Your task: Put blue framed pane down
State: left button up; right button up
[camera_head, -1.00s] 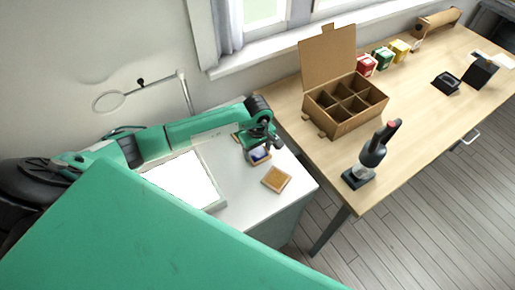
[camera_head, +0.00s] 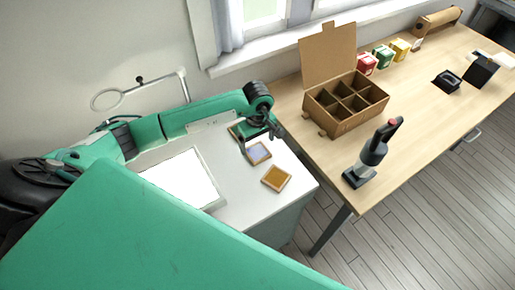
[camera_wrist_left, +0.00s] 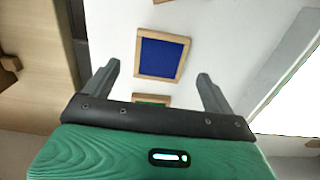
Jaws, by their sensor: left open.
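The blue pane (camera_head: 258,153) in its wooden frame lies flat on the white worktop (camera_head: 237,182), beside the light panel. In the left wrist view the blue framed pane (camera_wrist_left: 162,56) shows whole, apart from the fingers. My left gripper (camera_head: 273,130) is open and empty, raised above the pane; its two fingers also show in the left wrist view (camera_wrist_left: 158,72). My right gripper is not in view.
An amber framed pane (camera_head: 276,177) lies near the worktop's front edge. A green framed pane (camera_wrist_left: 150,100) is mostly hidden behind my gripper. A lit white panel (camera_head: 183,181) lies left. A divided cardboard box (camera_head: 345,118) and a dark upright tool (camera_head: 372,155) stand on the wooden table.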

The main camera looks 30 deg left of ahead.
aim_at(258, 152)
pick_arm(q)
notch_tip(258, 152, up, 8)
jog(key=b, duration=0.1)
jog(key=shift+f, duration=0.1)
dwell(0.5)
